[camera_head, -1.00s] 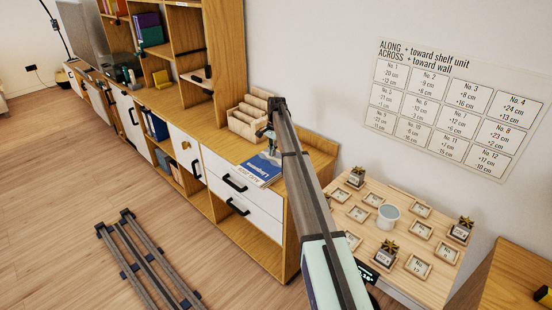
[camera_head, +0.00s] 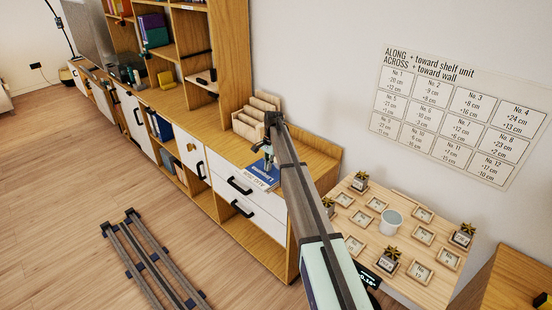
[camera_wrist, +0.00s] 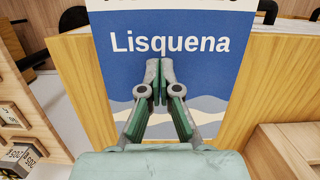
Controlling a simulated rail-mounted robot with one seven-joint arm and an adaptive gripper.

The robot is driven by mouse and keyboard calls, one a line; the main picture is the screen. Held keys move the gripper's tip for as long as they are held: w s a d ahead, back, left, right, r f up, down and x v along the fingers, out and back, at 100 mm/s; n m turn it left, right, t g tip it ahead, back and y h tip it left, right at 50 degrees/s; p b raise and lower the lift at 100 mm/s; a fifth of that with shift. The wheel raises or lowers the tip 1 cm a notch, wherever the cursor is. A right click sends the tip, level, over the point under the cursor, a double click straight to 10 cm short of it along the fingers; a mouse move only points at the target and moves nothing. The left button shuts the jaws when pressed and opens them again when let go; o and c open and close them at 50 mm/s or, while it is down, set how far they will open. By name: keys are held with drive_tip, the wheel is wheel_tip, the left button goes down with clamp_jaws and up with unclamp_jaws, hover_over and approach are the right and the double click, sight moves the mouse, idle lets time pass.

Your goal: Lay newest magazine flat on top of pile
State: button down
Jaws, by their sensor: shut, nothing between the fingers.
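A blue magazine (camera_head: 260,177) with a white band and the title "Lisquena" lies flat on the wooden sideboard top, at its front edge. It fills the middle of the wrist view (camera_wrist: 110,72). I cannot tell whether other magazines lie under it. My gripper (camera_head: 268,167) points down over the magazine, partly covering it in the head view. In the wrist view my gripper (camera_wrist: 159,92) has its two fingertips together, below the title, with nothing between them. I cannot tell whether the fingertips touch the cover.
A wooden divided holder (camera_head: 247,125) stands behind the magazine on the sideboard (camera_head: 210,134), beside the tall shelf unit (camera_head: 232,60). A low table (camera_head: 352,212) with labelled frames, small plants and a white cup (camera_head: 390,222) is at right. A rail frame (camera_head: 153,262) lies on the floor.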

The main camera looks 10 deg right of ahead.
sight(273, 170)
drive_tip(key=shift+f+p, duration=0.15)
drive_tip(key=shift+p, duration=0.25)
drive_tip(key=shift+f, duration=0.65)
drive_tip(key=shift+w+d+f+b, duration=0.15)
drive_tip(key=shift+d+b, duration=0.1)
drive_tip(key=shift+b, duration=0.15)
drive_tip(key=shift+w+d, duration=0.6)
drive_tip(key=shift+d, duration=0.25)
drive_tip(key=shift+r, duration=0.75)
